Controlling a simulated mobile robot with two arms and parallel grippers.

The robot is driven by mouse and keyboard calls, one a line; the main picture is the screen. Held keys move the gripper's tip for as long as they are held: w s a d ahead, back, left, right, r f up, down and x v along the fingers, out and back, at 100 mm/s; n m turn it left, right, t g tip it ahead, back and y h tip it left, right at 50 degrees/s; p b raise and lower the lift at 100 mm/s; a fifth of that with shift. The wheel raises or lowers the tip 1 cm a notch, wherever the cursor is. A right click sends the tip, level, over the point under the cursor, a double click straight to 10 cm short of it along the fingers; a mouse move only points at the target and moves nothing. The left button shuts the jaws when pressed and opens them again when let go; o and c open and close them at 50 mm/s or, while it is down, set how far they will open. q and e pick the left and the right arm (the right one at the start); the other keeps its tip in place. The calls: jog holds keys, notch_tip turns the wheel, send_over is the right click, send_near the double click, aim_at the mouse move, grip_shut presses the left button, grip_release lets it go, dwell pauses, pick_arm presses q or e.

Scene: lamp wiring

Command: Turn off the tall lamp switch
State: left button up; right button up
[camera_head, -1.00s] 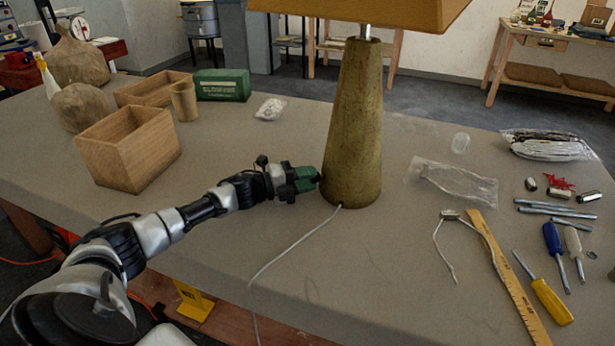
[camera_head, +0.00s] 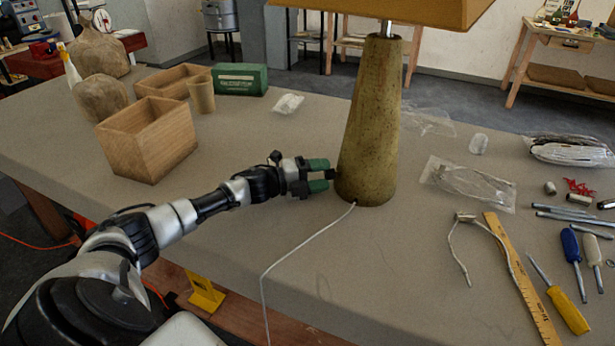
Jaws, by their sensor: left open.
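The tall lamp (camera_head: 369,125) stands upright on the table, with a tapered, speckled olive-brown base and a tan shade (camera_head: 400,12) cut off by the top edge. A small dark knob, apparently the switch (camera_head: 331,174), sticks out low on the left side of the base. My left gripper (camera_head: 325,174) is open with green fingertips, just left of the base. Its fingers are above and below the knob; I cannot tell whether they touch it. A white cord (camera_head: 300,243) runs from the base toward the front edge. My right gripper is out of view.
Wooden boxes (camera_head: 150,140), a green box (camera_head: 240,79) and stone-like lumps (camera_head: 99,99) stand at the left. A plastic bag (camera_head: 468,184), ruler (camera_head: 520,280) and screwdrivers (camera_head: 560,296) lie at the right. Table in front of my left arm is mostly clear.

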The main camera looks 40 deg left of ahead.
pick_arm(q)
jog(key=b+v, duration=0.1)
jog(key=v, duration=0.7)
jog(key=shift+s+a+f, duration=0.15)
jog(key=shift+s+a, duration=0.05)
jog(key=shift+v, duration=0.9)
